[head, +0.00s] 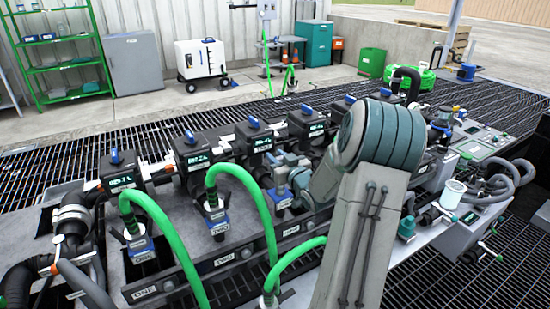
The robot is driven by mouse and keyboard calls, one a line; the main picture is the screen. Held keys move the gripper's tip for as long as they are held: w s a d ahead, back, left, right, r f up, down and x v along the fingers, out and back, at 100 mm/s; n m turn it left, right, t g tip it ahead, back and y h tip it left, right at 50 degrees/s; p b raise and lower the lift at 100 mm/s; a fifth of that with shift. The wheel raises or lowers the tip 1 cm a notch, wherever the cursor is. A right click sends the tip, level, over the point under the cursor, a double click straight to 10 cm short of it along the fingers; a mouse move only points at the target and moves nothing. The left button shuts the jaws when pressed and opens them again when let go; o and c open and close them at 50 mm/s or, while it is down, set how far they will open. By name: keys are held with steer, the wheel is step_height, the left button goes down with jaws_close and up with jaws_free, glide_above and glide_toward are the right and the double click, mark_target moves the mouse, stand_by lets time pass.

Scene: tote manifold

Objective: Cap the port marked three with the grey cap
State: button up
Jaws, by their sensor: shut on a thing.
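The manifold's front row has ports with blue collars. Port one (138,243) and port two (214,216) each carry a green hose. Port three (282,199) stands to their right, behind a plate that seems to read THREE (291,231). My gripper (282,184) is at port three, just over its blue collar, with my arm reaching in from the right. It is shut on a small grey thing, apparently the grey cap. The cap is too small and too hidden by the gripper to make out, and I cannot tell whether it touches the port.
Black valve blocks with blue handles (122,171) line the back of the manifold. Another green hose (285,270) rises in front, below port three. A white-topped canister (453,193) and a teal fitting (407,227) are to the right. Grating floor (45,165) lies beyond.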

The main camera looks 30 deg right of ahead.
steer(key=shift+f+b, duration=2.2)
steer(key=shift+f, duration=0.45)
steer(key=o, duration=1.1)
steer(key=shift+s, duration=0.1)
steer(key=s, duration=0.9)
steer(key=s+p, duration=0.1)
steer(key=s, duration=0.3)
steer(key=shift+s+a, duration=0.35)
steer(key=shift+a, duration=0.05)
